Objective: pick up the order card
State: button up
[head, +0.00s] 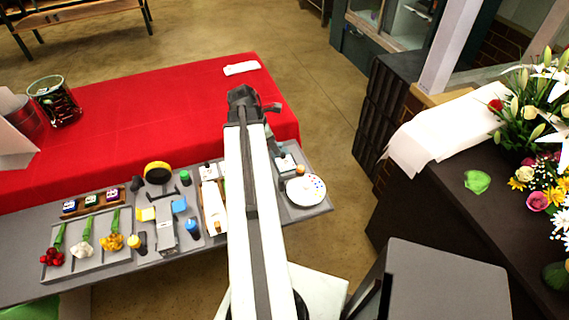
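I cannot surely pick out the order card. A small white flat piece with a dark mark (285,162) lies on the grey table (318,208), just right of my arm, and may be it. My gripper (262,112) is at the far end of my raised white arm, seen from behind over the red-covered table (190,92). Its fingers are too dark and small to show whether they are open or shut, or whether anything is held. My arm hides part of the grey table's right half.
The grey table holds a tray of flowers (85,245), a yellow tape roll (157,172), blue items (192,228) and a dotted white plate (306,190). A white folded piece (241,68) lies on the red cloth. A dark counter with flowers (460,200) stands right.

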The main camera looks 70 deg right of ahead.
aim_at(280, 159)
jog(key=b+x, duration=0.4)
jog(key=x, duration=0.1)
jog(key=shift+d+f+b, duration=0.1)
jog(key=shift+f+b, duration=0.15)
jog(key=shift+b, duration=0.1)
jog(key=shift+r, duration=0.2)
grip_shut()
jog(key=shift+r+p, duration=0.1)
jog(key=shift+p, duration=0.2)
notch_tip(280, 159, up, 10)
jog(key=p, duration=0.9)
jog(key=shift+p, duration=0.35)
